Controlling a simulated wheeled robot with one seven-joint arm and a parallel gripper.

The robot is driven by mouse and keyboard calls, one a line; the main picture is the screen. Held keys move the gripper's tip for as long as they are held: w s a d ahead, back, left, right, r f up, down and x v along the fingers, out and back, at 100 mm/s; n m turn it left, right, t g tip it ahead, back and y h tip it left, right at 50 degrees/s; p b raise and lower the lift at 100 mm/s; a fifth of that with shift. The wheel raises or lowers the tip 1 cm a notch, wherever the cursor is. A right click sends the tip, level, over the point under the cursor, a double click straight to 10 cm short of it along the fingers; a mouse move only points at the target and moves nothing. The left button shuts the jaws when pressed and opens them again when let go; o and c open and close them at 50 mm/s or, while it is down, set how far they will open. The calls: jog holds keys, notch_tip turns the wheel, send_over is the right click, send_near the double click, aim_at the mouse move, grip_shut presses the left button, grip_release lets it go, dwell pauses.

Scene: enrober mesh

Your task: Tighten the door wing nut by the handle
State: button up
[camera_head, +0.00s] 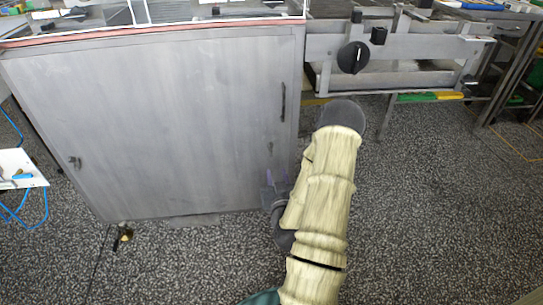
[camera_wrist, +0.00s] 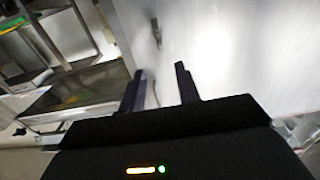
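The grey cabinet door (camera_head: 170,120) fills the left and middle of the head view. Its dark handle (camera_head: 283,102) stands upright near the right edge. A small dark wing nut (camera_head: 270,147) sits below the handle. My gripper (camera_head: 276,180) is low at the door's right side, below the wing nut and apart from it. In the wrist view my gripper (camera_wrist: 160,70) is open, with nothing between its two fingers. A small dark fitting (camera_wrist: 156,32) shows on the door beyond the fingertips; I cannot tell whether it is the wing nut or the handle.
Another small fitting (camera_head: 75,161) is on the door's left side. A metal frame with a black knob (camera_head: 353,57) stands to the right of the cabinet. A white surface (camera_head: 20,168) with a blue hose is at far left. The speckled floor (camera_head: 430,220) at right is clear.

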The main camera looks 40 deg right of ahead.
aim_at(271, 148)
jog(key=b+x, duration=0.5)
jog(key=x, duration=0.7)
jog(key=shift+w+d+r, duration=0.1)
jog(key=shift+w+d, duration=0.15)
jog(key=shift+w, duration=0.05)
grip_shut()
